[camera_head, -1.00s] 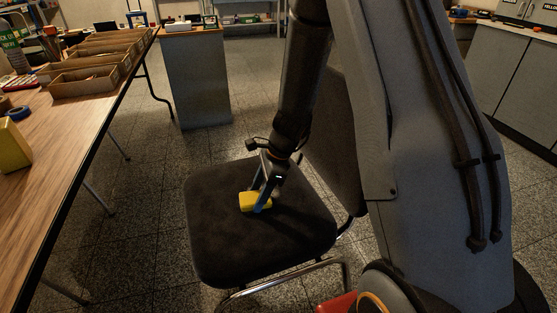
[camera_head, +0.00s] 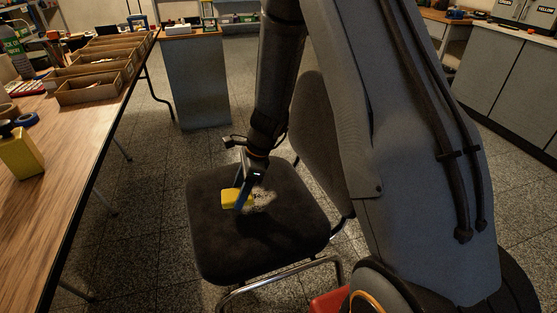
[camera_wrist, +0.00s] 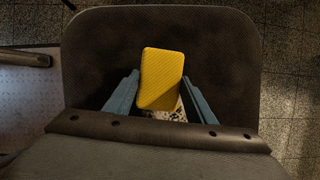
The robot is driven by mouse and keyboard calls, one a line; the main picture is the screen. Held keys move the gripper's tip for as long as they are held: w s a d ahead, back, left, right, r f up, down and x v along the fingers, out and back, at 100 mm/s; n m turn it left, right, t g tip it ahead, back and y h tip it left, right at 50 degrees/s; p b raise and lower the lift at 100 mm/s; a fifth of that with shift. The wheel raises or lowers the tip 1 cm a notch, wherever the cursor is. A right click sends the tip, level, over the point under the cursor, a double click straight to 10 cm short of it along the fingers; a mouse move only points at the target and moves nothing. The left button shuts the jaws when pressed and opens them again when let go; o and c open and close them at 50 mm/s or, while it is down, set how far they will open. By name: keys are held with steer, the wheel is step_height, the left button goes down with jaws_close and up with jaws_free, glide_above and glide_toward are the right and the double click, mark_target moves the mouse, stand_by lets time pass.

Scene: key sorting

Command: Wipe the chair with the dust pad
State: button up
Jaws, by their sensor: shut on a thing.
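The black chair (camera_head: 225,245) stands with its padded seat facing up and its backrest (camera_head: 325,130) to the right, partly behind my arm. My gripper (camera_head: 241,196) is low over the seat and shut on the yellow dust pad (camera_head: 229,199). The pad appears to rest on the seat, left of its middle. In the wrist view the pad (camera_wrist: 162,76) sits between the two blue fingers, with the dark seat (camera_wrist: 95,60) around it. A pale speckled patch (camera_head: 264,197) shows on the seat right of the pad; part of it is hidden in the wrist view.
A wooden table (camera_head: 70,165) runs along the left with cardboard bins (camera_head: 90,88), a yellow container (camera_head: 20,154) and blue tape (camera_head: 27,119). A grey cabinet (camera_head: 196,85) stands behind the chair. Floor is open between table and chair.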

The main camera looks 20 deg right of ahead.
steer(key=shift+r+p, duration=1.75)
steer(key=shift+r, duration=0.15)
